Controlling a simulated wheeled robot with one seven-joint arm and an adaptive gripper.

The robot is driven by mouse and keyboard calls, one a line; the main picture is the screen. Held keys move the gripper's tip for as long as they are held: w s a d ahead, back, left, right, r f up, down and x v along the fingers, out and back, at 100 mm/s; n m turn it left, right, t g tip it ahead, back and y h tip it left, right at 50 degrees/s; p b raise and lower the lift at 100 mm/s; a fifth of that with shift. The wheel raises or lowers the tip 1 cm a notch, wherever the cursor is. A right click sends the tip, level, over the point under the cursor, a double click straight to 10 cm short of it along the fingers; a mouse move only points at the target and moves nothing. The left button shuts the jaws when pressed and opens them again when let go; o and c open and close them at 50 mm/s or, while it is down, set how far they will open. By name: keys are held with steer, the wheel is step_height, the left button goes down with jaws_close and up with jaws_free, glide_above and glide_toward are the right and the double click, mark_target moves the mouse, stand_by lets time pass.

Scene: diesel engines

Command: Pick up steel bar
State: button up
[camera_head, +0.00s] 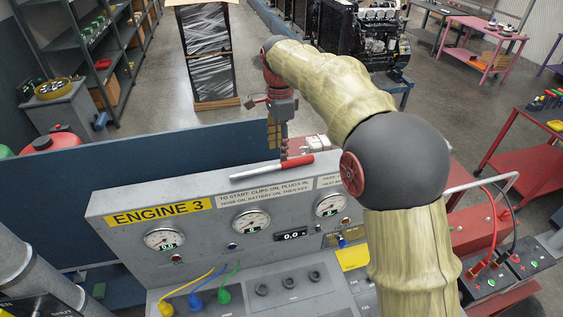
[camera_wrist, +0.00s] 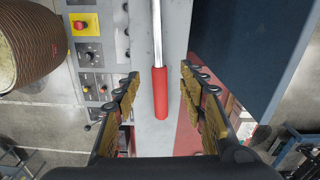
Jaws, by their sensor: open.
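The steel bar (camera_head: 262,172) is a silver rod with a red grip at one end. It lies on top of the grey Engine 3 console (camera_head: 112,202), near its back edge, with the red end to the right. In the wrist view the bar's red grip (camera_wrist: 160,93) lies between the two fingers of my gripper (camera_wrist: 160,85), apart from both. My gripper is open and empty. In the head view my gripper (camera_head: 283,152) points down at the red end; its fingertips are small there and partly hard to make out.
A blue partition (camera_head: 120,160) stands behind the console. Gauges and a yellow label (camera_head: 160,212) are on the console front. A red battery cart (camera_head: 480,235) with cables stands at the right. Shelves (camera_head: 95,60) and an engine (camera_head: 365,40) stand farther back, with open floor between.

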mark_target(273, 168)
steer(key=shift+s+f, duration=0.15)
steer(key=shift+f, duration=0.25)
steer(key=f, duration=0.1)
steer(key=f+p, duration=0.1)
steer(key=f, duration=0.1)
steer(key=d+f, duration=0.1)
steer(key=shift+w+f, duration=0.15)
steer(key=shift+w, duration=0.1)
steer(key=shift+f+p, duration=0.3)
steer(key=shift+f, duration=0.15)
steer(key=shift+c, duration=1.3)
steer(key=c, duration=0.7)
jaws_close()
steer(key=shift+r, duration=0.15)
